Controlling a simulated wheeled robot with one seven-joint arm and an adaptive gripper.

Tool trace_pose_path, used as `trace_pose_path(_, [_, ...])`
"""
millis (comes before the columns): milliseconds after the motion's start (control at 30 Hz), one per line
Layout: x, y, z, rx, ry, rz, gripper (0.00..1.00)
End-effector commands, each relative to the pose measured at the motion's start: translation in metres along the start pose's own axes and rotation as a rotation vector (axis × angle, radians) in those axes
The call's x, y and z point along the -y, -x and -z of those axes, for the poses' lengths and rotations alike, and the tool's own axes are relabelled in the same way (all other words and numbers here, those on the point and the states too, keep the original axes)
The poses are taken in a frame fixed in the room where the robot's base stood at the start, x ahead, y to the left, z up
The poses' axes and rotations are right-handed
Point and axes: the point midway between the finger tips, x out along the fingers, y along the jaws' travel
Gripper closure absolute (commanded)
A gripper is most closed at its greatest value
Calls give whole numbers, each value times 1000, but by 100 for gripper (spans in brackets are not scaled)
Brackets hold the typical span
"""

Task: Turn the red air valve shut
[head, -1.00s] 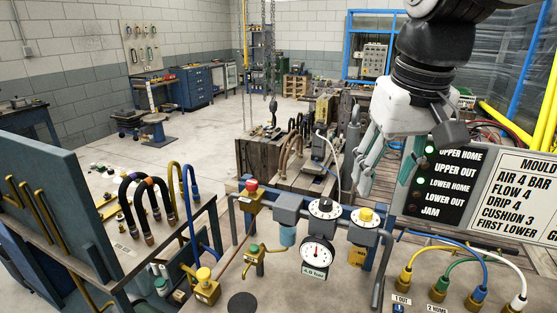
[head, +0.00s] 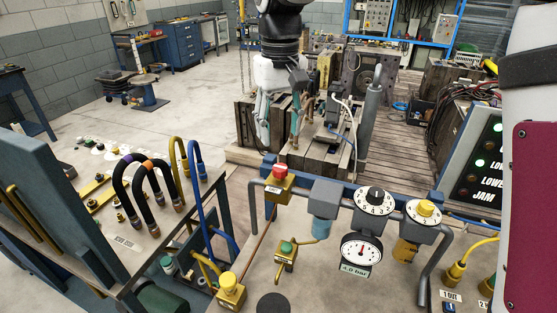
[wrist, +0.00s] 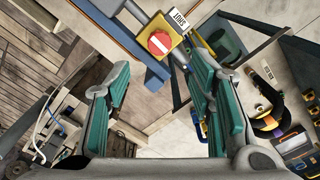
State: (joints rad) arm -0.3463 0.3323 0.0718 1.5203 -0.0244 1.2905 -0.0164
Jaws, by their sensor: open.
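The red air valve (head: 280,172) is a yellow block with a red knob on top, on the pipe at the left end of the air line. In the wrist view its round red knob (wrist: 160,42) faces me, with a white bar across it. My gripper (head: 279,138) points down and appears just above and behind the valve in the head view. In the wrist view my open gripper (wrist: 157,62) has its two green-padded fingers apart, with the knob ahead, between and slightly beyond the fingertips. Nothing is between the pads.
A black dial (head: 375,200), a pressure gauge (head: 361,250) reading about 4.0 bar and a yellow-knobbed regulator (head: 424,208) stand right of the valve. A green-knobbed yellow valve (head: 286,247) is below. Looped hoses (head: 150,185) stand on the bench at left.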

Motion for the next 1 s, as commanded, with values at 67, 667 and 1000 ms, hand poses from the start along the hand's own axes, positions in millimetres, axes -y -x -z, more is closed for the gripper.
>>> trace_pose_path(67, [0,-17,-2,5,0,0,51])
trace_pose_path(667, [0,-94,0,0,0,0,51])
trace_pose_path(1000, [0,-95,0,-1,0,0,67])
